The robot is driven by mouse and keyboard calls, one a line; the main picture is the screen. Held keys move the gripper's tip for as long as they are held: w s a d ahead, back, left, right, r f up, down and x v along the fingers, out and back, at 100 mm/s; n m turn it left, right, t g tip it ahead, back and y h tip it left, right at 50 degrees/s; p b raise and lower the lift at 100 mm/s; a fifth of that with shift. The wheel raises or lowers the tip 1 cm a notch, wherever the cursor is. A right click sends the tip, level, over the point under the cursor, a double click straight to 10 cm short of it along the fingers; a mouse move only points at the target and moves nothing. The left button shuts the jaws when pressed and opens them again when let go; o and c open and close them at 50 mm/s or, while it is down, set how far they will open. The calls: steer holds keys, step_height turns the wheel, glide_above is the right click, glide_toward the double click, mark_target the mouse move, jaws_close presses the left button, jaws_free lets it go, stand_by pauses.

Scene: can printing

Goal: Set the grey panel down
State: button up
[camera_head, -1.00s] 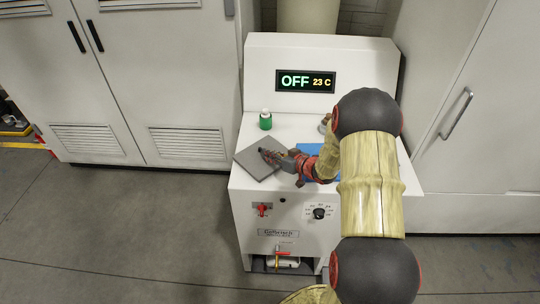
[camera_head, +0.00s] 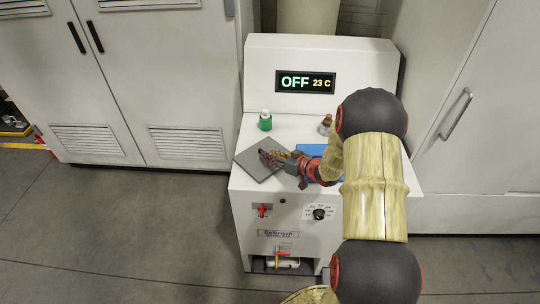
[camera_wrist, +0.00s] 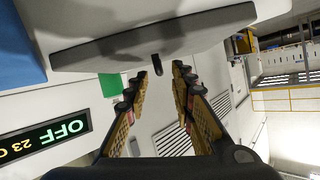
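My gripper (camera_head: 264,155) is over the panel's right part in the head view. In the wrist view its two fingers (camera_wrist: 167,68) stand apart with a gap between them. Whether a finger touches the panel is unclear.
The white machine (camera_head: 290,215) has a display reading OFF, 23 C. A green bottle (camera_head: 265,122) stands behind the panel, and a small brown bottle (camera_head: 325,125) farther right. Cabinets (camera_head: 150,80) flank the machine.

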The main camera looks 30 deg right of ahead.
steer(key=p+v, duration=0.1)
steer(key=v, duration=0.9)
steer(key=shift+s+d+r+p, duration=0.1)
steer(key=shift+p, duration=0.25)
step_height(320, 180, up, 17)
steer(key=a+g+h, duration=0.2)
steer(key=g+h, duration=0.1)
steer(key=h, duration=0.4)
steer(key=s+a+r+g+y, duration=0.2)
steer(key=s+a, duration=0.8)
steer(key=s, duration=0.2)
steer(key=s+a+r+g+y, duration=0.1)
steer(key=s+a+r+g, duration=0.1)
steer(key=s+a, duration=0.9)
steer(key=shift+s+a+r+g+y, duration=0.3)
steer(key=shift+s+a+r+y, duration=0.1)
steer(key=shift+s+r, duration=0.3)
